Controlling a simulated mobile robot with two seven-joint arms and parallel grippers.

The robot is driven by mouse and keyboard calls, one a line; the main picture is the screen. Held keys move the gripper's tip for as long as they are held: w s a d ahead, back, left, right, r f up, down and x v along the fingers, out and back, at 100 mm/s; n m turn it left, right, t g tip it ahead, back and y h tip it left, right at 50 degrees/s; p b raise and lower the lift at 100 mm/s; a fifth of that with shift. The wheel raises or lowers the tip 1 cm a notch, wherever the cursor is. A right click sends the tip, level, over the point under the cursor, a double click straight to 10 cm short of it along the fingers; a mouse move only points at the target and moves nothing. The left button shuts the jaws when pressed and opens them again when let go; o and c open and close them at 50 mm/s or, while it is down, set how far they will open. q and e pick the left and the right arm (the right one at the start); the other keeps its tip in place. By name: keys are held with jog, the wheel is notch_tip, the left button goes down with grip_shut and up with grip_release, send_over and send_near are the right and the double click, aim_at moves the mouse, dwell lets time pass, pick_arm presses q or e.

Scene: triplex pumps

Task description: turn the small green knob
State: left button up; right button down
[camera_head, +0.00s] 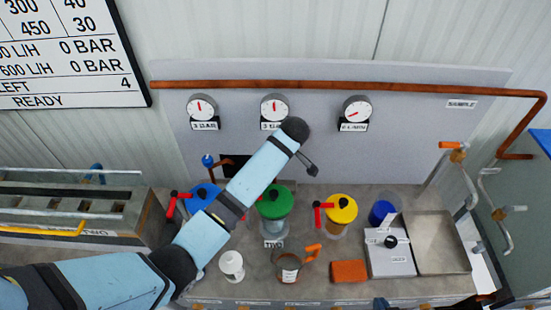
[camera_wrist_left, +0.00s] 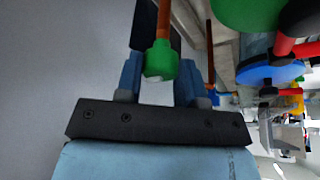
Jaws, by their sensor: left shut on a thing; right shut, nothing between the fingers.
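The small green knob (camera_wrist_left: 160,62) sits at the end of a thin copper-brown pipe in the left wrist view. My left gripper (camera_wrist_left: 162,75) is shut on it, one finger on each side. In the head view my left arm reaches in from the left, and its bent wrist hides both the small green knob and the left fingers. My right gripper is shut and empty; little of it can be made out in the head view.
Blue, green (camera_head: 276,203) and yellow (camera_head: 341,209) lids with red handles stand close around my left arm. Gauges (camera_head: 275,108) and a copper pipe (camera_head: 340,87) line the back panel. A white cup (camera_head: 232,266), orange block (camera_head: 349,271) and grey tray (camera_head: 436,238) occupy the bench.

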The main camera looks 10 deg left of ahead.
dwell(0.4)
pick_arm(q)
jog(key=o, duration=0.9)
jog(key=b+v, duration=0.1)
jog(key=v, duration=1.3)
jog(key=shift+f, duration=0.1)
